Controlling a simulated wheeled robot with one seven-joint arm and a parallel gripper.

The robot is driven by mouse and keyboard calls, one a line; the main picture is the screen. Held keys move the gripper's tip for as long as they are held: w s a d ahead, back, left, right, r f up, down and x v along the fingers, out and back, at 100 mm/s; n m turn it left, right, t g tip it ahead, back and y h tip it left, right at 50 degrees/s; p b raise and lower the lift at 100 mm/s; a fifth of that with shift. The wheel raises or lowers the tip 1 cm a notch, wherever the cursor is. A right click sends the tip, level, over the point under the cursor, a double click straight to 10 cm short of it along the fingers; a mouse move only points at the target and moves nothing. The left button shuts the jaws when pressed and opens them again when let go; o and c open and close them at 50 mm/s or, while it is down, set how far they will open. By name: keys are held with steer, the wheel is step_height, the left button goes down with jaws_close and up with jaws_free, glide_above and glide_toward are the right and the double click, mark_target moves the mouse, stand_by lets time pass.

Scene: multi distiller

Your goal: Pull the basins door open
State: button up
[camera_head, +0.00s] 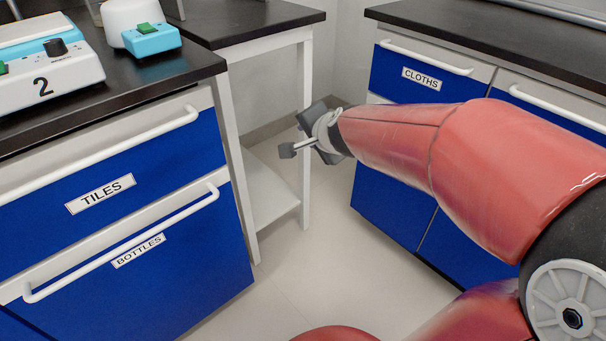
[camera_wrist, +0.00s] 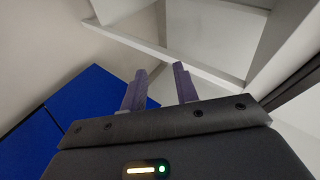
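No label reading "basins" shows in either view. The blue unit at the right of the head view has a front labelled CLOTHS (camera_head: 421,78), and blue panels (camera_head: 388,205) below it are partly hidden by my red arm, so I cannot tell whether one is the basins door. My gripper (camera_head: 300,147) is in mid-air between the left and right cabinets, apart from every handle. In the wrist view my gripper (camera_wrist: 159,76) has its two fingers apart with nothing between them. Blue panels (camera_wrist: 88,98) show beyond it at the left.
A left cabinet has drawers labelled TILES (camera_head: 100,194) and BOTTLES (camera_head: 138,251) with white bar handles. A white open-frame table (camera_head: 306,120) stands behind my gripper. Devices stand on the left counter (camera_head: 190,72). The floor (camera_head: 310,265) between the cabinets is clear.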

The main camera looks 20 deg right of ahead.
steer(key=s+a+r+n+g+y+p, duration=0.1)
steer(key=s+a+n, duration=0.2)
steer(key=s, duration=0.4)
steer(key=s+a+n+g, duration=0.2)
steer(key=s+a+n, duration=0.1)
steer(key=s+n, duration=0.3)
steer(key=shift+s+a+r+n+y+p, duration=0.25)
steer(key=shift+s+r+n+y+p, duration=0.05)
steer(key=shift+s+r+y+p, duration=0.1)
